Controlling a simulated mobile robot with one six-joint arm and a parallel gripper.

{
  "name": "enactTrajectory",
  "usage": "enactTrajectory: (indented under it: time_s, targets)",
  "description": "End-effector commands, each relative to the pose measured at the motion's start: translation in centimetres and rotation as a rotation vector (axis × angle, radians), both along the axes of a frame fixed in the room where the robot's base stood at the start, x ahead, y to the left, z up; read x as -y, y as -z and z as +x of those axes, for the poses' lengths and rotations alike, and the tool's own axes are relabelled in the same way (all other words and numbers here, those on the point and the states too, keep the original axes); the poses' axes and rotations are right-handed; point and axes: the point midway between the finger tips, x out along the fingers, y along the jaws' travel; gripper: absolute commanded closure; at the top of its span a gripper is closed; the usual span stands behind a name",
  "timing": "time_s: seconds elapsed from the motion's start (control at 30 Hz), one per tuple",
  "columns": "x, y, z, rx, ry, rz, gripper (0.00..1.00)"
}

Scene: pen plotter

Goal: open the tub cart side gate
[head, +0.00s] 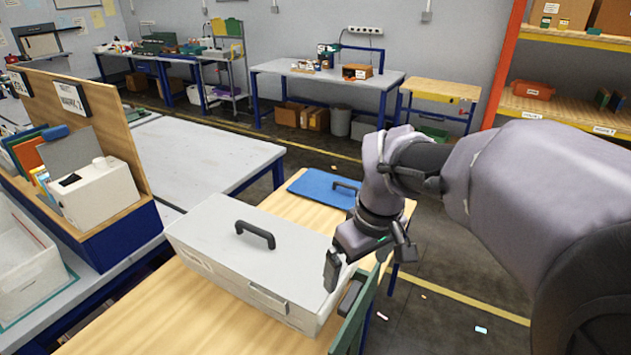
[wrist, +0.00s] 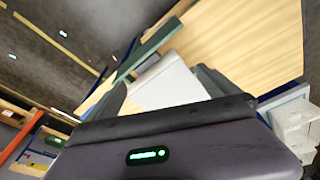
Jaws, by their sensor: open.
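A green upright panel (head: 355,318), which looks like the side gate, stands at the right edge of the wood-topped cart (head: 135,325). Its lower part is cut off by the frame. In the wrist view a green bar (wrist: 150,48), apparently the same panel, crosses the upper middle. My gripper (head: 368,258) is above the cart's right edge, just beyond the panel. I cannot tell whether a finger touches anything. The gate's latch cannot be made out.
A large light-grey case (head: 215,232) with a black handle lies on the cart, close to my left finger. A blue flat lid (head: 318,190) lies behind it. A grey workbench (head: 200,150) stands to the left. Open floor (head: 455,270) lies to the right.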

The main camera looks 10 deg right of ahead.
Motion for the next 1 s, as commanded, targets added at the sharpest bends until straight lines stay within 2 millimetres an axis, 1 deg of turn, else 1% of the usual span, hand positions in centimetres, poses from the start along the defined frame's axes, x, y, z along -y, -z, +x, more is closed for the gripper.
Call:
enactTrajectory:
  time_s: [0.03,0.07,0.1,0.2,0.3,0.37,0.47,0.8,0.9,1.0]
  targets:
    - [0.2,-1.2,1.7,-0.03,-0.07,-0.022,0.0]
    - [0.4,-1.2,2.7,-0.048,-0.123,-0.037,0.0]
    - [0.6,-1.0,4.0,-0.073,-0.194,-0.054,0.0]
    - [1.1,0.0,6.8,-0.128,-0.356,-0.09,0.0]
    - [1.4,1.2,8.2,-0.158,-0.455,-0.107,0.0]
    - [1.5,2.0,8.5,-0.166,-0.477,-0.109,0.0]
    - [1.5,4.0,8.4,-0.169,-0.483,-0.11,0.0]
    - [1.5,14.4,8.4,-0.169,-0.481,-0.109,0.0]
    - [1.5,16.7,8.4,-0.168,-0.479,-0.108,0.0]
    - [1.5,18.3,8.4,-0.167,-0.479,-0.109,0.0]
